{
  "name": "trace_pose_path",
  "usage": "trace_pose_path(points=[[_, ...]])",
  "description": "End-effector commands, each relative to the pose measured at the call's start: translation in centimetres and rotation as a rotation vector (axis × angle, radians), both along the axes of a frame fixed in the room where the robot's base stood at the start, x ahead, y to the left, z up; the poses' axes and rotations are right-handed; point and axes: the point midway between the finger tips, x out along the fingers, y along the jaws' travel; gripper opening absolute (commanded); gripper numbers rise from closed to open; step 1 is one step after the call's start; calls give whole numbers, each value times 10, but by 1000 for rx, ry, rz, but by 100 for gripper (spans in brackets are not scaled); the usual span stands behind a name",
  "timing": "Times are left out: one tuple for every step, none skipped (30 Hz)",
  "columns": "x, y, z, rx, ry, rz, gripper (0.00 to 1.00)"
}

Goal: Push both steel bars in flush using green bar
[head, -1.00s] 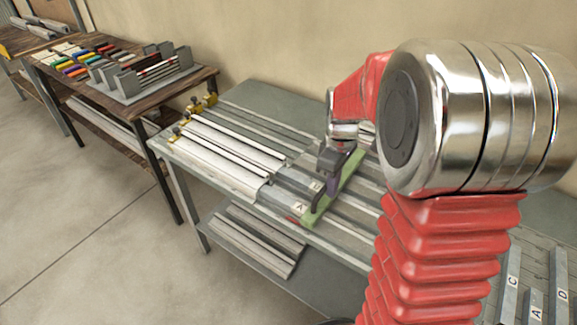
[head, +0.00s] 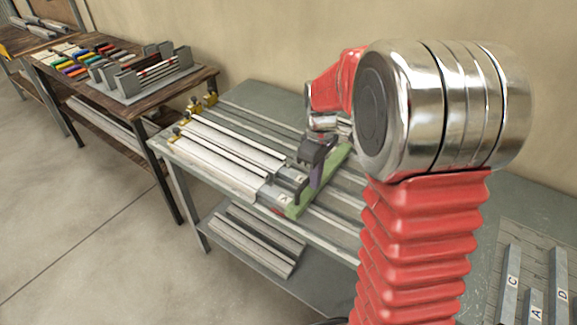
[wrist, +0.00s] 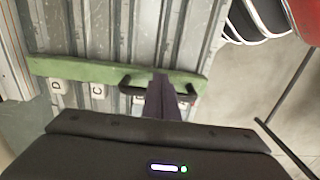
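The green bar (head: 333,167) lies across the channels of the clamp bench. In the wrist view the green bar (wrist: 72,71) spans the channels, with a black handle on it. My gripper (head: 314,177) has its dark purple fingers at the handle, and they look closed on it. A steel bar end marked A (head: 284,199) and a second labelled steel bar end (head: 300,178) stick out of the pale profiles, against or very near the green bar's left side. In the wrist view, tags D (wrist: 56,87) and C (wrist: 97,90) sit beside it; the other tags are partly hidden by my fingers.
Pale profiles (head: 218,165) with brass-coloured clamps (head: 176,132) fill the bench's left part. Bare channels lie right of the green bar. Loose labelled bars (head: 510,282) lie at lower right. A wooden table (head: 205,76) with coloured blocks stands at back left.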

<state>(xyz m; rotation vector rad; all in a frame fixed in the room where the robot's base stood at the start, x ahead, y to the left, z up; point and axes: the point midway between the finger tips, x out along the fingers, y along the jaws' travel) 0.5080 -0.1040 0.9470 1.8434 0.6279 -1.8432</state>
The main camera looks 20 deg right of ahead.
Motion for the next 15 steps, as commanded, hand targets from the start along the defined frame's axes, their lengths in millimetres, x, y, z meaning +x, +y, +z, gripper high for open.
trace_pose_path(points=[[3, 3, 0, 0, -2, 2, 0], [5, 3, 0, 0, -2, 2, 0], [6, 5, 0, 0, -2, 2, 0], [7, 5, 0, 0, -2, 1, 0], [9, 6, 0, 0, -2, 1, 0], [10, 8, 0, 1, -2, 1, 0], [11, 9, 0, 1, -1, 0, 0], [12, 10, 0, 1, -1, 0, 0], [14, 11, 0, 1, -2, 0, 0], [16, 12, 0, 1, -2, 1, 0], [17, 13, 0, 0, -2, 1, 0], [19, 14, 1, 0, -2, 1, 0], [20, 15, 0, 0, -2, 2, 0], [21, 16, 0, 1, -2, 2, 0], [23, 17, 0, 1, -1, 2, 0]])
